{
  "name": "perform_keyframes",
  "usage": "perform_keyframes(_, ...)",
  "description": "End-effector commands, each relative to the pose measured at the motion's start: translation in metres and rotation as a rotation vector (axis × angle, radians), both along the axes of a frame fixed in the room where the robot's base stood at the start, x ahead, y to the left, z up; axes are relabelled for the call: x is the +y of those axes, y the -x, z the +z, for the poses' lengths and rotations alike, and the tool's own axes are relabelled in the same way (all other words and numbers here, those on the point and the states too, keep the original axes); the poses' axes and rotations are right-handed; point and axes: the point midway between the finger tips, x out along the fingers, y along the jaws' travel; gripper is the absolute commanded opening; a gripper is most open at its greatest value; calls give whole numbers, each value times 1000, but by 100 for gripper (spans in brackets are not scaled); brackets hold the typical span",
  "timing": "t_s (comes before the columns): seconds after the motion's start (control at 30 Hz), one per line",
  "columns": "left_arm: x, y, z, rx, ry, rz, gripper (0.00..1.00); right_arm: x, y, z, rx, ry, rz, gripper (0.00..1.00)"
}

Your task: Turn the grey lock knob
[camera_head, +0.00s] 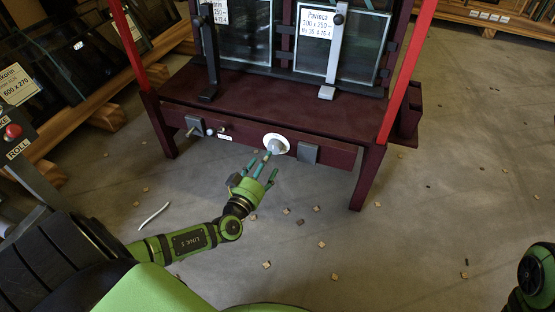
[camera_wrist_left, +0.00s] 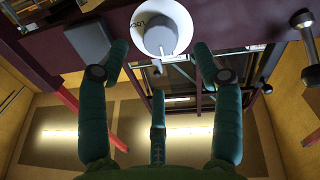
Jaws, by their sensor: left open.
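The grey lock knob (camera_head: 275,147) sits on a white round plate (camera_head: 284,141) on the dark red front beam of the frame. In the left wrist view, the knob (camera_wrist_left: 161,38) and the plate (camera_wrist_left: 160,10), with partly visible lettering, are at the top centre. My left gripper (camera_head: 264,168) is open just in front of and below the knob, with its fingers pointing at it. In the wrist view two green fingers of the gripper (camera_wrist_left: 161,58) stand either side of the knob, apart from it, and a third is below. My right gripper is out of view.
A grey square block (camera_head: 308,153) is right of the knob on the beam. A lever-like grey part (camera_head: 195,126) is further left. Glass panes (camera_head: 245,35) stand above behind upright clamps (camera_head: 337,52). Small wooden blocks (camera_head: 267,264) are scattered on the open floor.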

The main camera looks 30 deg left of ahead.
Motion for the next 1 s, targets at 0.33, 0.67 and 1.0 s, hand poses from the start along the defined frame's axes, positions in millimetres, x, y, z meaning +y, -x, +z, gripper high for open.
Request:
perform_keyframes(0.33,8,-49,-1,2,-1,2,66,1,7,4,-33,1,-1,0)
perform_keyframes(0.67,10,-56,0,4,0,2,66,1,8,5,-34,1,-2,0)
perform_keyframes(1.0,10,-56,0,4,0,2,9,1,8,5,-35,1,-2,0)
